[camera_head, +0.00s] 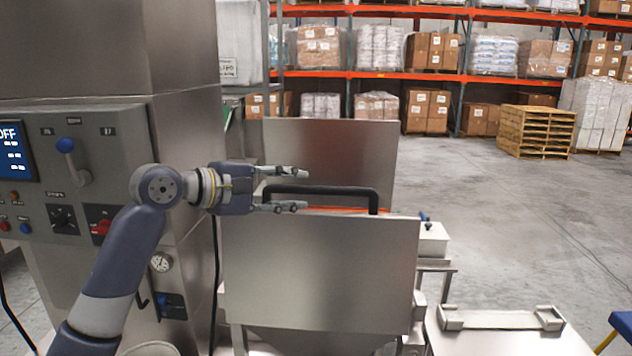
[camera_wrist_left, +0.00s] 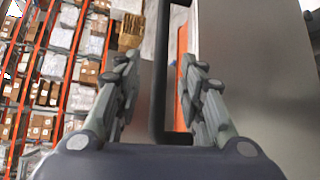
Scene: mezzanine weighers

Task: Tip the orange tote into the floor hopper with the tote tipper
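My left gripper (camera_head: 304,190) is open, pointing right, over the top of a steel tipper panel (camera_head: 320,270). A black bar handle (camera_head: 335,190) stands above the panel's upper edge. The handle's left part lies between the two spread fingers; in the left wrist view the bar (camera_wrist_left: 160,100) also runs between them, with gaps on both sides. A thin orange strip, seemingly the tote's rim (camera_head: 350,209), shows behind the panel. It shows as an orange band in the left wrist view (camera_wrist_left: 182,75); the rest is hidden. The floor hopper cannot be clearly made out. My right gripper is not in view.
A steel cabinet with a control panel (camera_head: 85,180) stands at left, its screen reading OFF, with a blue-knobbed lever. A second steel plate (camera_head: 340,150) rises behind. A low steel stand with brackets (camera_head: 500,320) is at lower right. Racks and pallets (camera_head: 537,130) are far back; open floor lies between.

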